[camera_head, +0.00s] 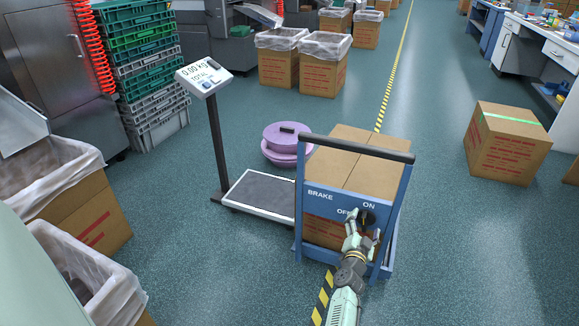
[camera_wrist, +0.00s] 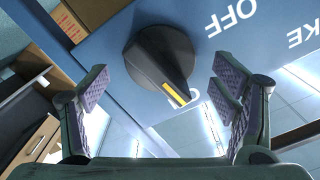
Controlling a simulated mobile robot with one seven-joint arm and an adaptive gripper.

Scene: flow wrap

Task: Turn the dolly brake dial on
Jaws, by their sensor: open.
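The brake dial (camera_head: 368,217) is a black knob on the blue panel of the dolly (camera_head: 325,204), with ON above it and OFF to its left in the head view. In the wrist view, the dial (camera_wrist: 155,60) has a yellow pointer line aimed down and a little right, not at the OFF lettering (camera_wrist: 230,16). The ON label is not clearly readable there. My gripper (camera_head: 363,226) is at the panel, partly covering the dial. In the wrist view, my gripper (camera_wrist: 165,90) is open, one finger on each side of the dial, with visible gaps.
Cardboard boxes (camera_head: 355,160) stand on the dolly behind the panel. A floor scale (camera_head: 262,192) stands close on the left, with purple round items (camera_head: 285,155) behind it. A box (camera_head: 506,143) stands to the right, with open floor between it and the dolly.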

